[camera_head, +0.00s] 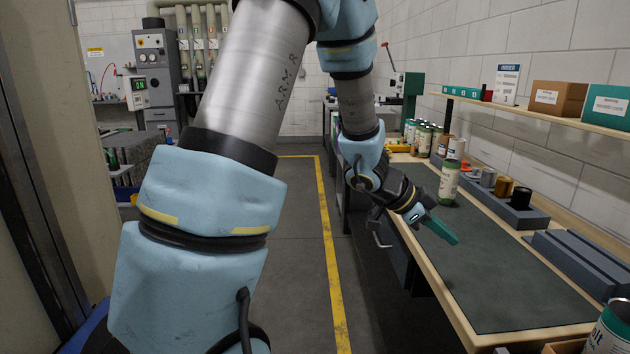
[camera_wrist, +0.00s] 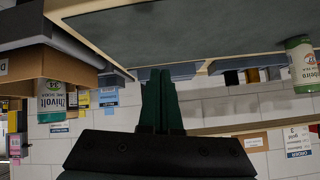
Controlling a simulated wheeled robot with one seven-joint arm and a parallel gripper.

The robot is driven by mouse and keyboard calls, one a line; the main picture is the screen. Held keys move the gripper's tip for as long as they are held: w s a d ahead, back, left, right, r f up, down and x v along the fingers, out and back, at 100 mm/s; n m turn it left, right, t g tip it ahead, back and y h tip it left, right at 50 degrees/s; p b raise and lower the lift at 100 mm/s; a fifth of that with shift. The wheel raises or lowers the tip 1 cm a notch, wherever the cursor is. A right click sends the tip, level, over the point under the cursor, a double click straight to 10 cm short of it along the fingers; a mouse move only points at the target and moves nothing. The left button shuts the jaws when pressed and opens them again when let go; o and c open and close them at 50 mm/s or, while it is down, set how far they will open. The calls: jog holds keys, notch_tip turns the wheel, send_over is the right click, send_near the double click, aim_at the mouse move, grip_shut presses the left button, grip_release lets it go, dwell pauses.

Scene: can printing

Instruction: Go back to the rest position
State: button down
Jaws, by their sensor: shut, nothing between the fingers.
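My gripper (camera_head: 441,231) is over the left edge of the workbench, with its green fingers pointing right over the dark mat (camera_head: 480,270). In the wrist view my gripper (camera_wrist: 160,75) shows its two green fingers together, with nothing between them. A green-labelled can (camera_head: 449,182) stands upright on the mat, beyond the fingertips and apart from them. In the wrist view, which looks upside down, a green-labelled can (camera_wrist: 303,65) shows at the right edge.
The bench's right side holds a rack of small cups (camera_head: 506,190) and a grey block (camera_head: 580,262). A wall shelf (camera_head: 540,115) carries boxes. More cans (camera_head: 425,138) stand at the far end. The floor aisle beside the yellow line (camera_head: 328,240) is clear.

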jog(key=w+a+n+t+y, duration=0.3)
jog(key=w+a+n+y, duration=0.15)
jog(key=a, duration=0.65)
jog(key=w+a+n+t+y, duration=0.3)
jog(key=w+a+n, duration=0.25)
jog(key=a, duration=0.65)
jog(key=s+a+f+n+g+y, duration=0.1)
jog(key=s+a+n+g, duration=0.3)
jog(key=s+a+n, duration=0.5)
jog(key=s+a+y, duration=0.1)
jog(key=s+a, duration=0.2)
jog(key=s, duration=0.2)
jog(key=shift+f, duration=0.15)
jog(key=shift+a+y, duration=0.1)
jog(key=shift+y, duration=0.15)
